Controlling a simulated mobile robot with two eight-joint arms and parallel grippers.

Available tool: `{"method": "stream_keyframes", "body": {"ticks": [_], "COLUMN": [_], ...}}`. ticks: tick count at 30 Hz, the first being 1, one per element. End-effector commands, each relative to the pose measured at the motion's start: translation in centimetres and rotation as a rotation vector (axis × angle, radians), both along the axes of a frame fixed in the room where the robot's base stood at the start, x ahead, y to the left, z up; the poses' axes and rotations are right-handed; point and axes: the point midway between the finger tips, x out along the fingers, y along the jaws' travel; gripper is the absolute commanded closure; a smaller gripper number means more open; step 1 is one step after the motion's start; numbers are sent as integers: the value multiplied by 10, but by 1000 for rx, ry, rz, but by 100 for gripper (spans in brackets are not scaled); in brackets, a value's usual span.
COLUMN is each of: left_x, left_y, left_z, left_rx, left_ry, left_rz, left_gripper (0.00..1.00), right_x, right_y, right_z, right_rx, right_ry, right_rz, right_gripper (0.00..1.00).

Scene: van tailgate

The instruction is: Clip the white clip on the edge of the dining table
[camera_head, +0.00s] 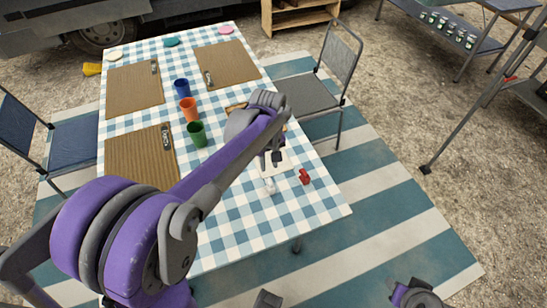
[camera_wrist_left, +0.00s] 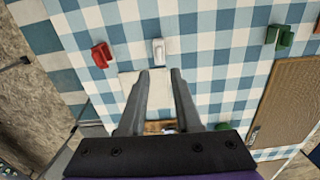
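The white clip (camera_head: 270,186) lies on the dining table (camera_head: 325,208), on the blue-and-white checked cloth near the front. It also shows in the left wrist view as a small white clip (camera_wrist_left: 158,50). My left gripper (camera_head: 275,158) is above the table, just behind the white clip in the head view. In the left wrist view its two fingers (camera_wrist_left: 164,72) are apart with nothing held, and the white clip lies just beyond their tips. Only a purple and dark part of what looks like my right arm shows at the bottom right; its fingers cannot be made out.
A red clip (camera_head: 305,176) lies right of the white one. A pale square (camera_wrist_left: 140,90) lies under the fingers. Blue (camera_head: 181,88), orange (camera_head: 188,110) and green (camera_head: 197,134) cups and brown placemats (camera_head: 135,88) are farther back. A chair (camera_head: 310,95) stands at the right side.

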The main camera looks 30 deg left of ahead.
Motion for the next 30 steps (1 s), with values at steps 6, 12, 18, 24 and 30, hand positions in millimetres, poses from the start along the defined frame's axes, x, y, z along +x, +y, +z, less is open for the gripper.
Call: {"method": "stream_keyframes", "body": {"ticks": [6, 12, 18, 24, 30], "left_x": [0, 0, 0, 0, 1], "left_y": [0, 0, 0, 0, 0], "left_z": [-20, -40, -60, -80, -92], "left_rx": [0, 0, 0, 0, 0], "left_ry": [0, 0, 0, 0, -1], "left_rz": [-2, -2, -2, -2, -2], "left_gripper": [68, 68, 68, 68, 68], "right_x": [-3, -5, -7, -8, -8], "right_y": [0, 0, 0, 0, 0], "right_z": [-15, -31, -45, -60, -68], "right_rx": [0, 0, 0, 0, 0], "right_ry": [6, 11, 16, 20, 23], "right_rz": [0, 0, 0, 0, 0], "right_gripper": [56, 56, 56, 56, 56]}}
